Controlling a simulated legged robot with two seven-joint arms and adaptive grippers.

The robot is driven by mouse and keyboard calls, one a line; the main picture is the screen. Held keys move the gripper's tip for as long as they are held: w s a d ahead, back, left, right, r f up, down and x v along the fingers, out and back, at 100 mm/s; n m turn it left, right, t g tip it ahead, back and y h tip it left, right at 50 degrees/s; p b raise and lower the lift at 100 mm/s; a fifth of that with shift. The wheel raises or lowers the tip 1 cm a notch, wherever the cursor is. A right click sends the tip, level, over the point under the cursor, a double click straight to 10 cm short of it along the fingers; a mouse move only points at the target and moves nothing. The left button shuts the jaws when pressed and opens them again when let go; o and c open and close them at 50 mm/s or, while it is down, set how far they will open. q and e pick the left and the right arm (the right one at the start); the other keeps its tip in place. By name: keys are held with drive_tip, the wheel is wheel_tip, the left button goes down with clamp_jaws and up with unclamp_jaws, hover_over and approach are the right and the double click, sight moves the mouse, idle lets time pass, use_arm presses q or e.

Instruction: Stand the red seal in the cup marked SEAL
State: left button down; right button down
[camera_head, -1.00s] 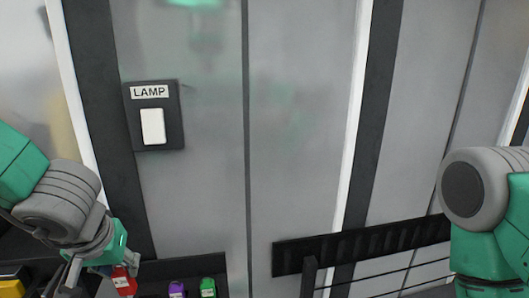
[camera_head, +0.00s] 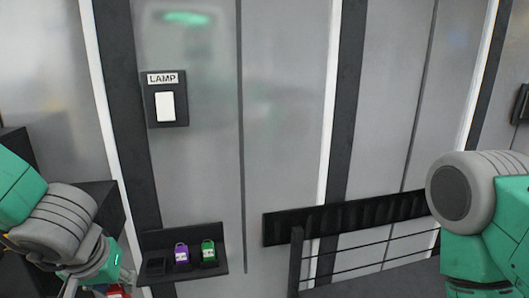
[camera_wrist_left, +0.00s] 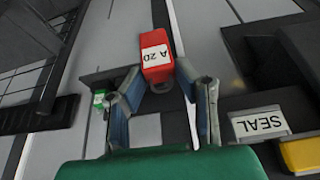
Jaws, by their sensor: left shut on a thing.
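The red seal (camera_wrist_left: 157,60), with a white label reading A 20, is between the fingertips of my left gripper (camera_wrist_left: 160,80), which is shut on it. In the head view the red seal (camera_head: 117,291) shows only in part at the bottom left edge, beside my left gripper (camera_head: 88,290). A white label reading SEAL (camera_wrist_left: 259,122) is at the right in the left wrist view, apart from the seal. I cannot make out the cup's opening there. My right gripper is out of view; only part of that arm shows.
A dark wall shelf (camera_head: 216,268) holds a purple seal (camera_head: 181,254) and a green seal (camera_head: 208,251). A LAMP switch (camera_head: 165,105) is above it. A dark rail (camera_head: 345,218) runs to the right. A yellow object (camera_wrist_left: 301,155) is near the SEAL label.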

use_arm(q)
drive_tip(key=s+d+f+m+b, duration=0.1)
drive_tip(key=s+d+f+b, duration=0.1)
drive_tip(key=f+b, duration=0.4)
drive_tip(key=s+d+f+m+h+b, duration=0.1)
drive_tip(key=f+b, duration=0.6)
drive_tip(key=f, duration=1)
drive_tip(key=shift+s+d, duration=0.65)
drive_tip(key=shift+s, duration=0.35)
